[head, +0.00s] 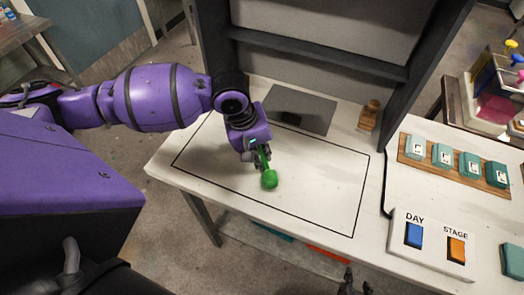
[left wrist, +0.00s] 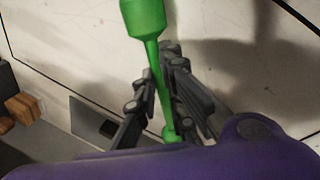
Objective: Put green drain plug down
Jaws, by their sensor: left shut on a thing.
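The green drain plug (head: 269,180) has a thick rounded head and a thin stem. My left gripper (head: 259,152) is shut on the stem, over the black-outlined area of the white table (head: 325,190). In the left wrist view, the stem of the plug (left wrist: 145,18) runs between the grey fingers (left wrist: 163,82), with the thick head beyond the fingertips. I cannot tell whether the head touches the table. Dark fingers of my right gripper (head: 356,283) show at the bottom edge of the head view, too small and dark to tell whether they are open.
A grey mat (head: 310,108) with a dark item (head: 291,118) lies behind the gripper. A wooden object (head: 369,115) stands by the dark frame. At right are a wooden tray (head: 416,158) of teal blocks and a DAY/STAGE panel (head: 428,252). The outlined area around the plug is clear.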

